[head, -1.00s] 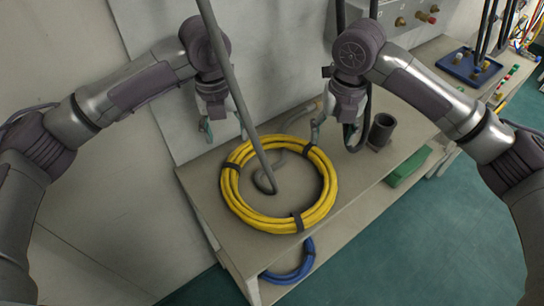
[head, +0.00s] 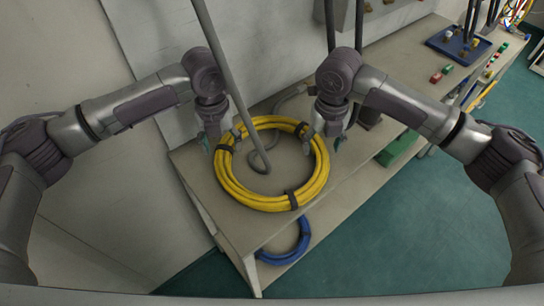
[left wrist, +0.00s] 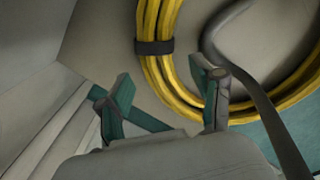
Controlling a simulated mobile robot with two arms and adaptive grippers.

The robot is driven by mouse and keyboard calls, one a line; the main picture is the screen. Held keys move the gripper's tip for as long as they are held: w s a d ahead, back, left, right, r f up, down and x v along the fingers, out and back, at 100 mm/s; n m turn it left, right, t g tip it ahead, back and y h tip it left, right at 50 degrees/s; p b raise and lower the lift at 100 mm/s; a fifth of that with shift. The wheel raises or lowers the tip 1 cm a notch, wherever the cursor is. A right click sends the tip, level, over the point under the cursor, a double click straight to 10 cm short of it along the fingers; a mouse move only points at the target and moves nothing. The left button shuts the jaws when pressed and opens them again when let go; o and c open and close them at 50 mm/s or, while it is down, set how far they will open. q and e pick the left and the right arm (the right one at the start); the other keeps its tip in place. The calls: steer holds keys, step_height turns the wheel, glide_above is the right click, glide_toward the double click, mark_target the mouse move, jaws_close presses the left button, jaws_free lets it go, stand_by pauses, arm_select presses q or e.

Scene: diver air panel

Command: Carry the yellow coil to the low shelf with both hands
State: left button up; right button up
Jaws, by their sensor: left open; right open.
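The yellow coil (head: 246,196), bound with dark bands, lies flat on the upper bench top (head: 345,187). My left gripper (head: 220,143) is open at the coil's left rim. In the left wrist view the yellow coil (left wrist: 157,70) passes in front of the open left gripper (left wrist: 165,98), with one finger close to its strands. My right gripper (head: 322,142) is open at the coil's upper right rim. I cannot tell whether either gripper touches the coil. A low shelf under the bench top is mostly hidden; a blue coil (head: 290,254) shows there.
A grey hose hangs down into the middle of the yellow coil (head: 215,45). A green box (head: 398,149) sits right of the coil, below the bench top. A blue tray (head: 460,46) stands at the far right. The teal floor in front is clear.

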mark_target(224, 153)
arm_select(q)
steer(key=shift+f, duration=2.35)
arm_select(e)
steer(key=shift+f, duration=2.35)
arm_select(q)
jaws_close()
arm_select(e)
jaws_close()
arm_select(q)
steer(key=shift+r, duration=0.1)
arm_select(e)
steer(key=shift+r, duration=0.15)
